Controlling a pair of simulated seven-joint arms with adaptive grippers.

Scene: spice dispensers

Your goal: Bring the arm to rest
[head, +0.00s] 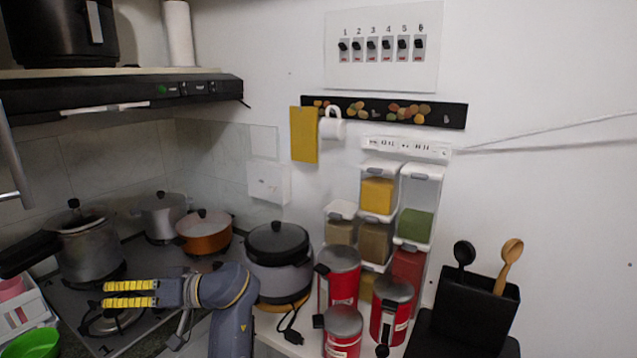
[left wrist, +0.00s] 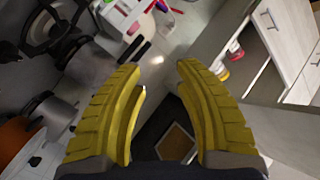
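My left gripper (head: 104,294) is over the stove at the lower left of the head view, with its yellow fingers pointing left. The left wrist view shows its two yellow fingers (left wrist: 160,66) spread apart with nothing between them. Spice dispensers (head: 376,196) with clear bodies and white lids hang stacked on the wall, holding yellow, green, brown and red contents. They are well to the right of my left gripper, which does not touch them. My right gripper is in neither view.
A steel pot (head: 88,248), an orange pot (head: 204,232) and a rice cooker (head: 279,262) stand near my left arm. Red canisters (head: 340,278) stand right of it. A black utensil holder (head: 470,306) is at the right. A green bowl (head: 32,344) is at the lower left.

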